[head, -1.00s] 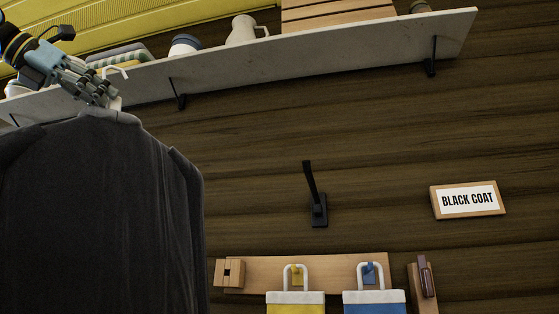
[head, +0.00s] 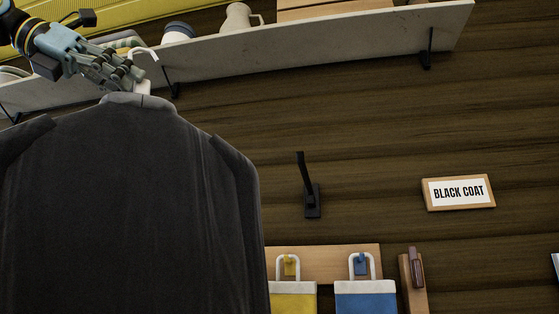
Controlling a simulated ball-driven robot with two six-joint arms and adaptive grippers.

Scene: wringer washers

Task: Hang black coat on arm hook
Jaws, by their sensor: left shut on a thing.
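The black coat (head: 130,210) hangs from a pale hanger (head: 146,53) at the left of the head view. My left gripper (head: 135,84) is shut on the hanger just above the coat's collar. The black arm hook (head: 311,190) is fixed to the dark wood wall, right of the coat, its arm pointing up. The coat and the hook are apart. A framed sign reading BLACK COAT (head: 458,192) is on the wall to the right of the hook. My right gripper is out of view.
A grey shelf (head: 330,47) on black brackets holds a pitcher (head: 237,18) and other items above. Below the hook, a wooden rail (head: 340,256) carries a yellow bag (head: 293,300) and a blue bag (head: 365,300). The wall around the hook is clear.

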